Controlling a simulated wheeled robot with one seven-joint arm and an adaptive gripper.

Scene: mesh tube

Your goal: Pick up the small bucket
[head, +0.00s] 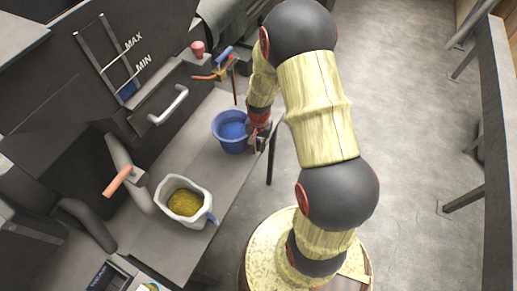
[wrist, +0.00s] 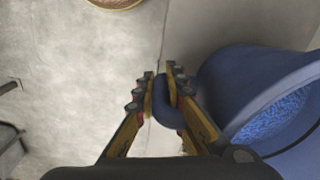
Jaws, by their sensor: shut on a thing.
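The small blue bucket (head: 231,133) is near the edge of the grey bench in the head view, upright, with blue contents inside. In the wrist view the bucket (wrist: 235,85) fills the right side, and its handle (wrist: 168,105) lies between the fingers. My gripper (wrist: 161,92) is shut on that handle. In the head view my gripper (head: 259,140) is at the right side of the bucket, partly hidden by my arm. I cannot tell whether the bucket's bottom touches the bench.
A white jug (head: 184,200) with yellow contents stands on the bench (head: 205,160) nearer the front. An orange-handled lever (head: 116,181) and a tap (head: 222,72) stick out from the dark machine (head: 60,100) at left. Open floor (head: 420,110) lies right.

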